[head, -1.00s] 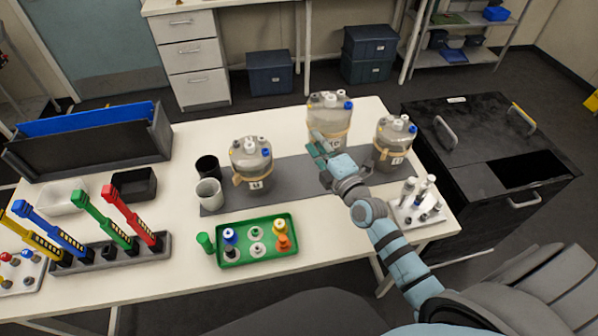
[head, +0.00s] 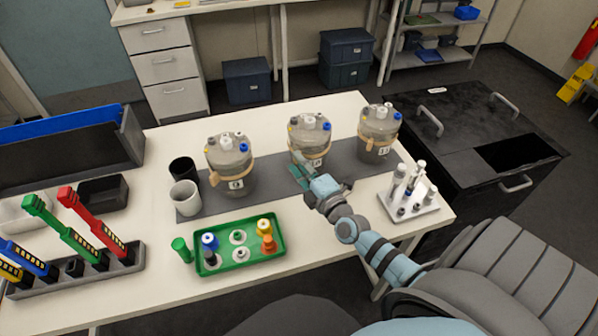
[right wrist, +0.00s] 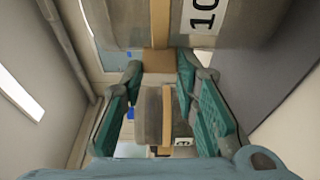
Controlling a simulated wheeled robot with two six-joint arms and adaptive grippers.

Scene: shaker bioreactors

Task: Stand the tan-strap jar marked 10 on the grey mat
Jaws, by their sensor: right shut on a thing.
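The tan-strap jar marked 10 (head: 310,133) is a grey, round-shouldered jar with coloured caps, in the middle of the row in the head view. It is upright over the grey mat (head: 271,179); its base is partly hidden by my gripper, so I cannot tell whether it touches. Its "10" label (right wrist: 204,15) shows large in the right wrist view. My right gripper (head: 308,174) is at its front, shut on its tan strap (right wrist: 157,61). My left gripper is not in view.
A tan-strap jar marked 9 (head: 230,162) stands to the left and one marked 11 (head: 379,133) to the right. Two cups (head: 184,195) stand left of jar 9. A green tray (head: 272,258) and a white vial rack (head: 425,203) lie nearer the front.

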